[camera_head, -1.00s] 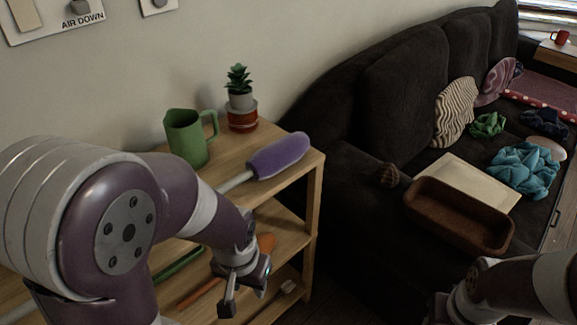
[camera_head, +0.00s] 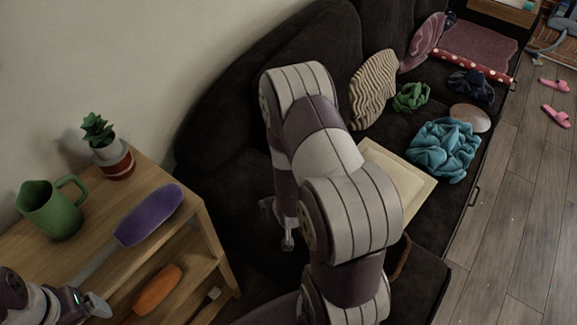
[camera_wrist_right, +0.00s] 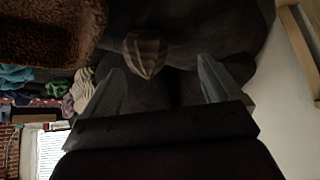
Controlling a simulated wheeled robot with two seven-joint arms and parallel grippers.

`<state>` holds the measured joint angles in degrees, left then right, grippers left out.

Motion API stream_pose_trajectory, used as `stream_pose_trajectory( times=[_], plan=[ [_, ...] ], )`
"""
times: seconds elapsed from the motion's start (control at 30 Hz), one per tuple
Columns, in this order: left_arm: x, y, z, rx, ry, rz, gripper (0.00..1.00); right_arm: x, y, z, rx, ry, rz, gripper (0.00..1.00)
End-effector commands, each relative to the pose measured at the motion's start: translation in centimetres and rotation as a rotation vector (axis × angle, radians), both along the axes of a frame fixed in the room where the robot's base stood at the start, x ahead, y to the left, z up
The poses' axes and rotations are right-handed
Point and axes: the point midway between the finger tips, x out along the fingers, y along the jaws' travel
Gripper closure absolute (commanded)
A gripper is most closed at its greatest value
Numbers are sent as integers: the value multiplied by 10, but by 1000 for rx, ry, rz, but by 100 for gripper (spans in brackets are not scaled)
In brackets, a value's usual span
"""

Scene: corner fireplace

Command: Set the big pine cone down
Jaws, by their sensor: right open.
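The big pine cone (camera_wrist_right: 147,53) is brown and ridged. In the right wrist view it rests on the dark sofa, just past my fingertips and nearer the left finger. My right gripper (camera_wrist_right: 160,80) is open and empty, with a gap between it and the cone. In the head view my right gripper (camera_head: 278,226) hangs low over the near end of the sofa, and my arm hides the cone. My left gripper (camera_head: 92,304) is at the lower left by the wooden shelf; its jaws are unclear.
A brown basket (camera_wrist_right: 45,30) lies beside the cone, mostly hidden in the head view. A cream board (camera_head: 412,185) and teal cloth (camera_head: 443,150) lie on the sofa (camera_head: 225,130). The shelf (camera_head: 150,172) holds a green jug (camera_head: 50,212), potted plant (camera_head: 112,160) and purple duster (camera_head: 150,215).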

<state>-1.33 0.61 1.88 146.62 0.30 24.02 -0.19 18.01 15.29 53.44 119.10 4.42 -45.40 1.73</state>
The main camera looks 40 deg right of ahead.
Motion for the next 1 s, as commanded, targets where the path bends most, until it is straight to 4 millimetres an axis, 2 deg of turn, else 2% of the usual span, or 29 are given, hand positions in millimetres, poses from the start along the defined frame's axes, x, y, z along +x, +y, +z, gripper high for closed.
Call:
stream_pose_trajectory(
  times=[0.03,0.1,0.17,0.3,0.4,0.57,0.8,1.0],
  plan=[
    [0,0,27,0,1,0,10,-11,-10,14,-19,-33,-40,9],
    [0,0,32,0,2,0,10,-18,-19,10,-46,-79,-74,9],
    [-1,0,30,0,2,0,10,-18,-25,1,-60,-103,-90,9],
    [-1,0,19,0,3,0,10,2,-37,-27,-66,-114,-93,9],
    [-1,0,16,0,3,0,10,14,-43,-41,-66,-113,-92,9],
    [-1,0,14,0,2,0,10,27,-48,-53,-65,-112,-90,9],
    [-1,0,8,0,2,0,10,57,-56,-82,-65,-112,-90,9],
    [-1,0,9,0,2,0,10,60,-58,-85,-65,-111,-90,9]
  ],
)
